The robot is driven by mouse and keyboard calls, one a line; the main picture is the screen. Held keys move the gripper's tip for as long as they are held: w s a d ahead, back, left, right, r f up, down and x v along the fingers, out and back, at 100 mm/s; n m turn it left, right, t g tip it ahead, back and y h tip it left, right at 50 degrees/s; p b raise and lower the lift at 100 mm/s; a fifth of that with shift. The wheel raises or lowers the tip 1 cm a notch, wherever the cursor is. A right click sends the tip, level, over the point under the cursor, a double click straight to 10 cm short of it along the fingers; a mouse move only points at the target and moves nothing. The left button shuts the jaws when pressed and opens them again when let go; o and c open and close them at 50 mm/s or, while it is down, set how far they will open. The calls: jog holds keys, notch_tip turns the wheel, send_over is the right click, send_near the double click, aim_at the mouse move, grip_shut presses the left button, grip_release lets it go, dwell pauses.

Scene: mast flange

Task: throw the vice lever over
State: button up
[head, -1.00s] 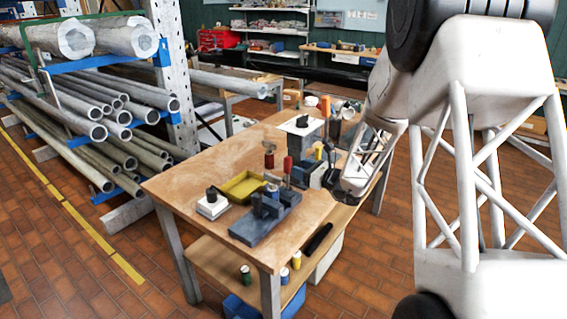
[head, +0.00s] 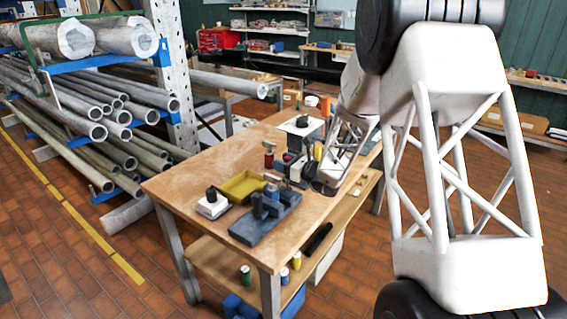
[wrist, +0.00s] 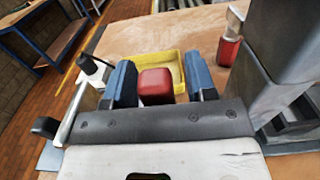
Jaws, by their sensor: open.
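A red block-shaped grip (wrist: 155,86), which looks like the vice lever's end, shows in the wrist view between the two blue fingers of my gripper (wrist: 161,82). The fingers are open, one on each side of it; whether either touches it I cannot tell. In the head view my gripper (head: 296,168) is low over the table's middle, just behind the blue-grey vice (head: 266,222). The lever's lower part is hidden in both views.
A yellow tray (head: 243,186) lies beyond the grip. A white box with a black knob (head: 212,205) stands left of the vice. A red-handled tool (head: 269,158) stands behind. A grey block (wrist: 285,50) is close on the right in the wrist view. The table's (head: 190,182) left part is clear.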

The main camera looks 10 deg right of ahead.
jog(key=shift+c, duration=0.3)
grip_shut()
jog(key=shift+s+d, duration=0.15)
jog(key=s+d+f+t+y, duration=0.1)
jog(key=s+d+t+y, duration=0.4)
jog(key=shift+f, duration=0.15)
dwell(0.7)
